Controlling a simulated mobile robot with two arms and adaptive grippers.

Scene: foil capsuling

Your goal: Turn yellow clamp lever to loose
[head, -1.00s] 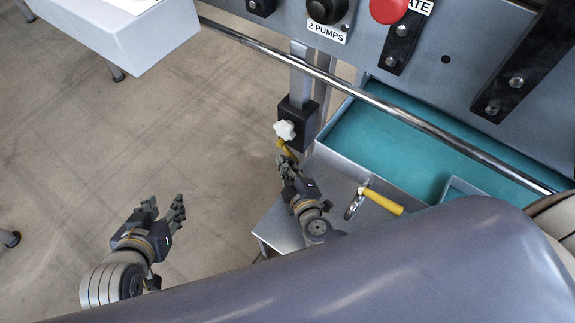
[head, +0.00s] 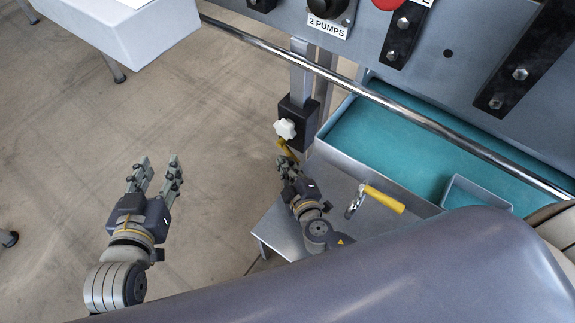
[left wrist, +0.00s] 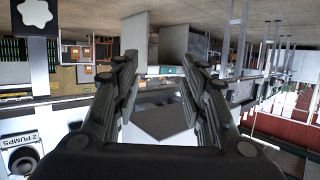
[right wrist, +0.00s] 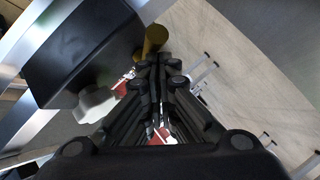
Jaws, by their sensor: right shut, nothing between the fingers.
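The yellow clamp lever (head: 287,150) sticks out below a white star knob (head: 285,129) on a black clamp block (head: 297,112) on the metal post. My right gripper (head: 284,165) is shut, with its fingertips right at the lever's lower end and nothing between them. In the right wrist view the lever (right wrist: 155,38) shows just past the closed fingertips (right wrist: 157,60); I cannot tell whether they touch. My left gripper (head: 157,163) is open and empty over the floor to the left. In the left wrist view its fingers (left wrist: 158,65) are spread apart.
A second yellow-handled lever (head: 383,199) sits on the metal surface right of my right gripper. A chrome rail (head: 400,115) crosses in front of a teal-lined tray (head: 375,140). A white-grey box (head: 150,40) is at upper left. Open floor lies around my left gripper.

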